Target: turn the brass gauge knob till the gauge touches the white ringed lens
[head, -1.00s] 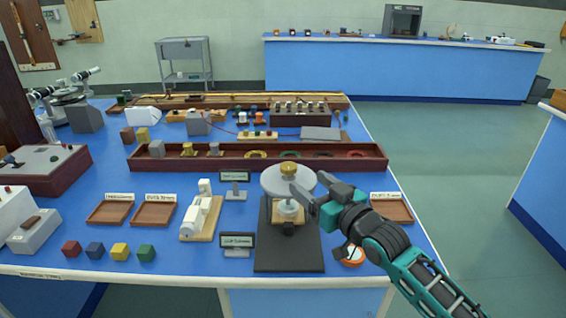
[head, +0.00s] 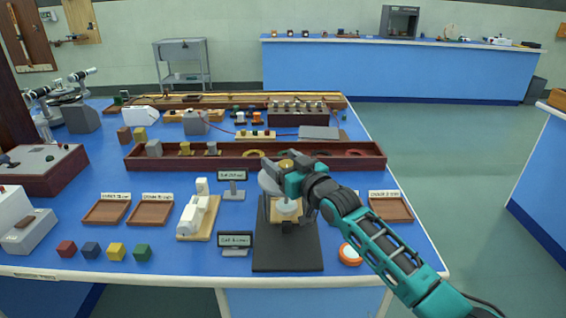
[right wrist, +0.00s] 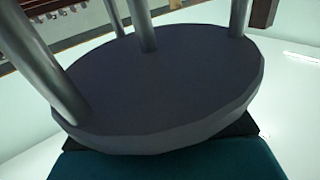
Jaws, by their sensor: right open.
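The brass gauge knob (head: 287,165) shows on top of the gauge, above its pale grey disc (head: 268,184). My right gripper (head: 280,168) is open at the knob, reaching in from the right, with its fingers about the knob. I cannot tell whether they touch it. The gripper hides much of the disc. Beneath is the white lens (head: 286,206) on a wooden block on the black base (head: 287,255). Its ring and any gap to the gauge are too small to make out. The right wrist view shows a dark round plate (right wrist: 150,90) with grey posts. My left gripper is not in view.
A white instrument on a wooden board (head: 197,217) stands to the left, with two small signs (head: 235,240) between. An orange-rimmed white disc (head: 350,255) lies right of the base. A wooden tray (head: 391,209) is at the right. A long dark red rack (head: 340,163) runs behind.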

